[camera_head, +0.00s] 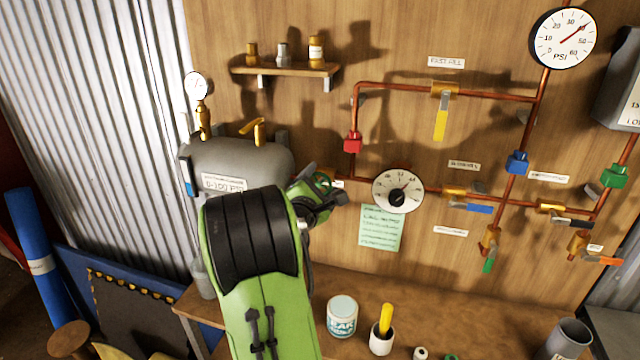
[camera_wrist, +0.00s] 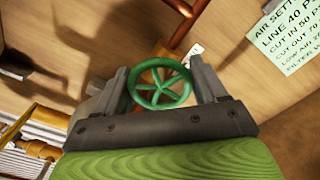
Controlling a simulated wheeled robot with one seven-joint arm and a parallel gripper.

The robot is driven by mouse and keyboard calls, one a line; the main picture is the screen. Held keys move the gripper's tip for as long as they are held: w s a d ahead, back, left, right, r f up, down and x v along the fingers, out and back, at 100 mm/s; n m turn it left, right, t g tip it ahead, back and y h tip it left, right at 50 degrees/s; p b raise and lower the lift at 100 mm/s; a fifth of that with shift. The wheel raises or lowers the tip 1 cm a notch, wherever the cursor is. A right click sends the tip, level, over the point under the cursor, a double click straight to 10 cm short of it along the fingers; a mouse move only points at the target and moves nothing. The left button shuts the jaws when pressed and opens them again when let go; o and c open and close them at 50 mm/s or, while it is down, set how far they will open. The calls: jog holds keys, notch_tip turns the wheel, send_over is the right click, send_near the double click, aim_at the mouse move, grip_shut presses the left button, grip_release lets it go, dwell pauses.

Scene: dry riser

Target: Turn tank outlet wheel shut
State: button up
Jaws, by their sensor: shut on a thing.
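The tank outlet wheel is a green spoked handwheel (camera_wrist: 161,84) on a brass valve, seen in the wrist view between my two fingers. My gripper (camera_wrist: 160,88) is shut on its rim, one finger at each side. In the head view the green wheel (camera_head: 322,182) shows partly past my gripper (camera_head: 318,196), just right of the grey tank (camera_head: 240,160). My arm hides much of the valve and the tank's lower part. The frames do not show how far the wheel is turned.
Copper pipes with several coloured valves run across the wooden wall. A bench below holds a white tub (camera_head: 342,315) and a cup (camera_head: 382,338). A small shelf (camera_head: 287,71) is above.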

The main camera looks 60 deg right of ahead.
jog(key=shift+m, duration=0.3)
jog(key=m+b, duration=0.2)
jog(key=shift+f+m, duration=0.15)
jog(key=shift+m, duration=0.15)
jog(key=shift+m+b, duration=1.2)
jog(key=shift+m, duration=0.2)
jog(key=o, duration=1)
jog(key=shift+c, duration=0.2)
jog(key=s+a+b, duration=0.2)
jog(key=a, duration=1.3)
jog(key=shift+s+a+b, duration=0.3)
jog(key=shift+b, duration=0.05)
